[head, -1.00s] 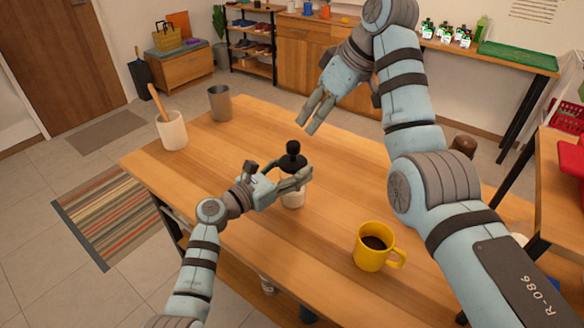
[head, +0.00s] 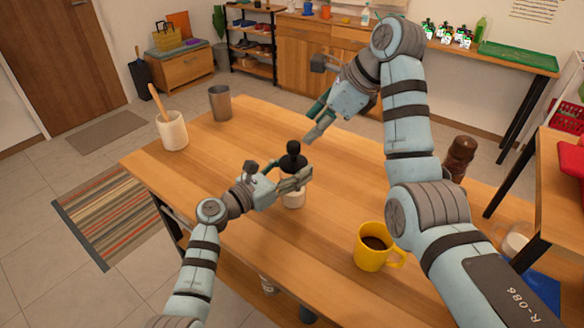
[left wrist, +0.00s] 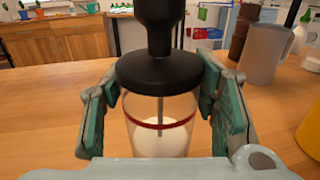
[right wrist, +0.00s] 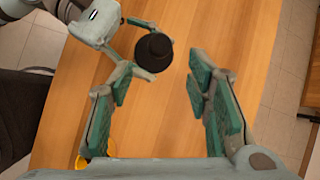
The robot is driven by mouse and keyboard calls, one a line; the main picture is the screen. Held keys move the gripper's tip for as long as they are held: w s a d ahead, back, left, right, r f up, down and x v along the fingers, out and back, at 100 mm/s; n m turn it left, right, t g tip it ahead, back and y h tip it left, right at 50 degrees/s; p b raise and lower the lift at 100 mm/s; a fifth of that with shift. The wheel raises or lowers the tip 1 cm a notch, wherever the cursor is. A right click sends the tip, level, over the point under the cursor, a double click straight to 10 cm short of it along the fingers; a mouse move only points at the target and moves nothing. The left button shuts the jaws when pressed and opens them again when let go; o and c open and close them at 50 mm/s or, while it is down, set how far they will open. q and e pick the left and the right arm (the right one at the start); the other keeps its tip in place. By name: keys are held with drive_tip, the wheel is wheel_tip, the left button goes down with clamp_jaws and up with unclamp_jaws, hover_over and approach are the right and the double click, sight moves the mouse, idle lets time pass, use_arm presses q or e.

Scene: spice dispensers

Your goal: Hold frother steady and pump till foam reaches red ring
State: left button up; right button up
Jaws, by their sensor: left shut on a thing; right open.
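The frother (head: 293,160) stands upright on the wooden table, with a black lid and knob and a clear body. In the left wrist view its black lid (left wrist: 158,72), thin rod, red ring (left wrist: 178,124) and white milk (left wrist: 160,143) show; the milk's top is below the ring at the front. My left gripper (head: 300,180) is shut around the frother's body. My right gripper (head: 312,138) is open and empty above the table, behind and right of the frother's knob. In the right wrist view the knob (right wrist: 153,50) appears beyond the fingers, near my left gripper.
A yellow mug (head: 370,250) of dark liquid stands at the front right. A white crock (head: 173,132) with a wooden tool and a grey metal cup (head: 220,103) stand at the far left.

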sight(296, 144)
drive_tip(key=w+a+f+m, duration=0.1)
drive_tip(key=f, duration=0.1)
drive_tip(key=w+a+f+m, duration=0.1)
drive_tip(key=a+f, duration=0.1)
drive_tip(key=f, duration=0.1)
drive_tip(key=w+a+f+m, duration=0.1)
drive_tip(key=f+m, duration=0.1)
drive_tip(key=f, duration=0.1)
drive_tip(key=shift+w+a+f, duration=0.15)
drive_tip(key=shift+w+a, duration=0.05)
drive_tip(key=shift+a, duration=0.1)
drive_tip(key=shift+c, duration=0.4)
drive_tip(key=c, duration=1)
